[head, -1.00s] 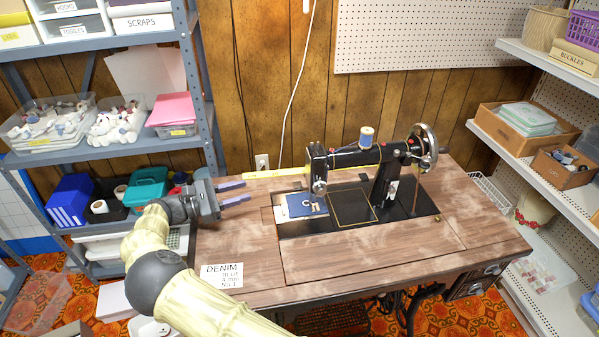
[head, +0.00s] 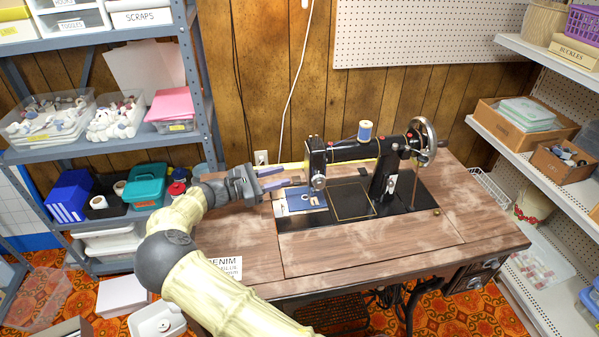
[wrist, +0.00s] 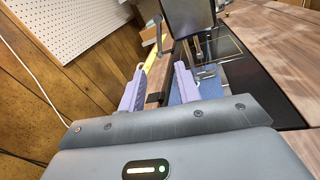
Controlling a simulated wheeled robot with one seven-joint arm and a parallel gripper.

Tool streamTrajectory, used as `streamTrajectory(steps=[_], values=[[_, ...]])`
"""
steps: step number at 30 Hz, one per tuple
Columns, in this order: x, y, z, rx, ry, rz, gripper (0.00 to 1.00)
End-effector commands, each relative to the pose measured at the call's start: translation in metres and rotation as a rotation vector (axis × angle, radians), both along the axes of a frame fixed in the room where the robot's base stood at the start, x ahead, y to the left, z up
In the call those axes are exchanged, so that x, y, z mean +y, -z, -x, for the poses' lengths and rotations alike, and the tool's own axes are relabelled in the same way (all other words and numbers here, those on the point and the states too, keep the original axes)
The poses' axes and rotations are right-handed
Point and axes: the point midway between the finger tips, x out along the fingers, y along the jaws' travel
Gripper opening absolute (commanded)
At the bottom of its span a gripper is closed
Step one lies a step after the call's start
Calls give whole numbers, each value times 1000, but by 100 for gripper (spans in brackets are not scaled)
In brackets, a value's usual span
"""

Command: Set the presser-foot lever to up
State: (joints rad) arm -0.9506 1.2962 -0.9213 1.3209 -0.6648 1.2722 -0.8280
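The black sewing machine (head: 345,150) stands on the wooden treadle table, its needle end toward my gripper. In the wrist view its dark head (wrist: 188,17) is ahead of the fingers. A small grey lever-like part (wrist: 158,34) shows just left of the head, probably the presser-foot lever; its setting is hard to tell. The presser foot area (wrist: 203,72) is below the head, by blue cloth (wrist: 184,91). My gripper (head: 288,178) is open and empty, left of the machine head and above the table. Its purple fingers (wrist: 159,82) point toward the head, apart from it.
A yellow measuring tape (head: 291,165) lies along the table's back edge. A white DENIM card (head: 230,268), partly covered by my arm, lies at the front left. Shelves stand left (head: 100,148) and right (head: 520,145). The table front (head: 370,242) is clear.

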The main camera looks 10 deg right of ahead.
Motion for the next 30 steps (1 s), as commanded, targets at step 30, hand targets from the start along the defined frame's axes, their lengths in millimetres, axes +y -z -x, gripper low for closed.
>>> streamTrajectory(steps=[30], values=[[-69,0,-13,-1,6,0,0]])
